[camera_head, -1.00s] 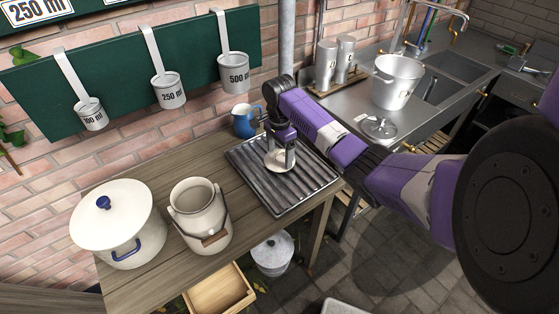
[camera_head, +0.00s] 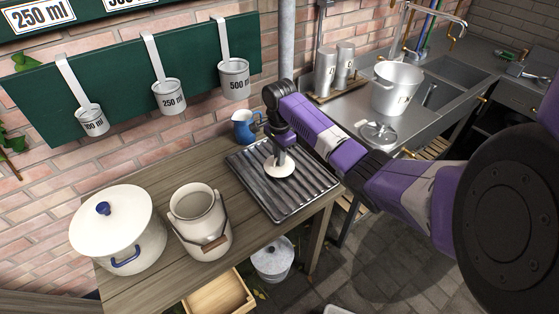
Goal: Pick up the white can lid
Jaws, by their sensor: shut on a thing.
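The white can lid (camera_head: 279,172) is a small, round cream-white disc over the ribbed metal drain tray (camera_head: 307,189) on the wooden table. My gripper (camera_head: 281,158) points down at the lid from above and is shut on it. The fingertips are small in this view, and the grip point is partly hidden. I cannot tell whether the lid touches the tray. The open cream milk can (camera_head: 198,203), with a bail handle and wooden grip, stands on the table left of the tray.
A white lidded pot (camera_head: 118,222) with a blue knob stands at the table's left. A blue jug (camera_head: 243,126) stands behind the tray. Measuring cups (camera_head: 168,97) hang on the green board. A metal pot (camera_head: 396,88) and a loose metal lid (camera_head: 378,132) are on the steel counter at right.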

